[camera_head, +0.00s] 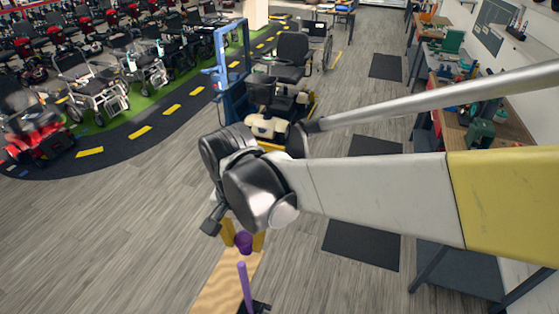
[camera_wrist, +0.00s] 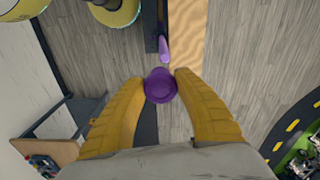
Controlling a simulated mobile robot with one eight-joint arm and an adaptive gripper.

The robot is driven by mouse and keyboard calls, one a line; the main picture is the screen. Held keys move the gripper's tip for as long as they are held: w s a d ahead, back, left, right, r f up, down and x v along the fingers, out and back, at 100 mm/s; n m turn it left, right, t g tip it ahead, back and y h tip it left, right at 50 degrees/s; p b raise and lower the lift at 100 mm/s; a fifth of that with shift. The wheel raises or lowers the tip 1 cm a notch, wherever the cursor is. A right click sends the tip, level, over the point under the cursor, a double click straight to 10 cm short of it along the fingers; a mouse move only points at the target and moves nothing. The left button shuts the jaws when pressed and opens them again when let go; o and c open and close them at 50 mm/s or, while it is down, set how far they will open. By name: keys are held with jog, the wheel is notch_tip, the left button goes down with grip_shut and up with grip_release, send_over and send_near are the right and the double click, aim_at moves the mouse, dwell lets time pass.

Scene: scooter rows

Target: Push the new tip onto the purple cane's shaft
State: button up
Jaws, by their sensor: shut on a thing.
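My gripper (camera_head: 243,239) has two yellow fingers and is shut on the purple tip (camera_head: 243,245), a short round cup. In the wrist view the tip (camera_wrist: 160,86) sits between the fingertips, its round end facing the camera. The purple cane's shaft (camera_head: 246,288) is a thin rod rising from a dark holder (camera_head: 262,307) at the bottom of the head view. The shaft's end (camera_wrist: 165,49) shows just beyond the tip in the wrist view. A small gap shows between tip and shaft; they look apart. The tip's open end is hidden.
A light wooden bench top (camera_head: 222,286) lies under the tip and shaft. A mobility scooter (camera_head: 270,122) and blue lift frame (camera_head: 230,60) stand behind my arm. A cluttered workbench (camera_head: 490,135) runs along the right wall.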

jog(key=r, duration=0.1)
jog(key=s+a+r+p, duration=0.1)
jog(key=shift+s+a+r, duration=0.2)
jog(key=shift+r, duration=0.1)
jog(key=b, duration=0.4)
send_over(241, 265)
jog(key=shift+f, duration=2.8)
jog(key=shift+f+b, duration=1.95)
jog(key=shift+b, duration=0.2)
dwell(2.1)
